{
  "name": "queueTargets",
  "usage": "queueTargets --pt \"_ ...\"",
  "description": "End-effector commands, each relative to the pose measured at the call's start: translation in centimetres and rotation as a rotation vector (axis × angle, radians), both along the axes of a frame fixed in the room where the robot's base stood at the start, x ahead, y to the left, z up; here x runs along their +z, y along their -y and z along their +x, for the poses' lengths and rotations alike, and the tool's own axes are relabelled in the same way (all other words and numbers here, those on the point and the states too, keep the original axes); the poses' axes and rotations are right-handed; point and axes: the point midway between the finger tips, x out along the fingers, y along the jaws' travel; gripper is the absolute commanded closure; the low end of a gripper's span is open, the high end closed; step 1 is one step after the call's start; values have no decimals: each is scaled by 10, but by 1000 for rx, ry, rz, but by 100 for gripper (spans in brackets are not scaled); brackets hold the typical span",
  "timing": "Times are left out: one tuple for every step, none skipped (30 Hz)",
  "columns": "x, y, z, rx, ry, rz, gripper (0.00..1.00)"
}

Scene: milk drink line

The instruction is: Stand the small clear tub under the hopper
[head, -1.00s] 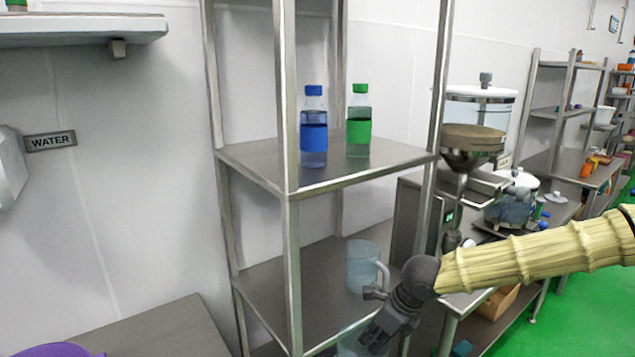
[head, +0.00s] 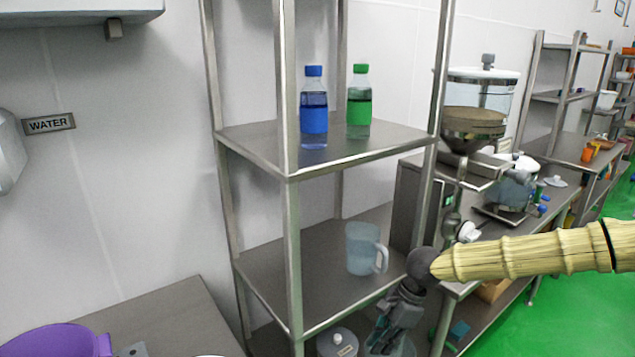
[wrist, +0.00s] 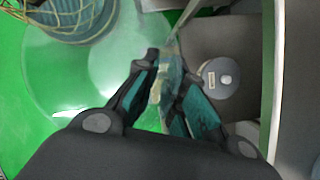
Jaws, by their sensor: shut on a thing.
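My gripper (head: 388,335) hangs low in front of the rack in the head view, below its middle shelf. It is shut on the clear tub (head: 406,347), which shows only in part at the bottom edge. In the wrist view, my gripper (wrist: 166,70) pinches the right side of the see-through round tub (wrist: 95,75), with green floor visible through it. The hopper (head: 473,118), with a clear top and a metal funnel, is on the bench to the right of the rack. My gripper is left of it and lower. The spot under its outlet is partly hidden.
The metal rack (head: 292,230) stands close to my gripper. It holds a blue bottle (head: 313,120), a green bottle (head: 359,115) and a clear jug (head: 361,250). A lidded pot (head: 338,342) sits low in the rack, near my gripper in the wrist view (wrist: 221,80). Green floor lies at the right.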

Motion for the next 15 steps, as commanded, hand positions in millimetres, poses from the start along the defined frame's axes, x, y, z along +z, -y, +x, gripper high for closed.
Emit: queueTargets --pt "-4 1 -1 49 -2 0 100" --pt "-6 2 -2 83 -2 -1 100" --pt "-10 3 -3 126 -2 0 100" --pt "-12 3 -4 162 -2 -1 100" --pt "-14 4 -5 198 -2 0 100" --pt "-17 5 -7 246 -2 0 100" --pt "-19 5 -8 283 -2 -1 100" --pt "-22 6 -9 319 -2 -1 100" --pt "-25 7 -10 368 -2 -1 100" --pt "-28 8 -12 408 -3 -1 100" --pt "-31 9 -13 447 -2 0 100" --pt "-34 9 -15 500 -2 -1 100" --pt "-36 10 -16 540 -3 -2 100" --pt "-39 11 -17 580 -2 -1 100" --pt "-42 12 -19 635 -2 -2 100"
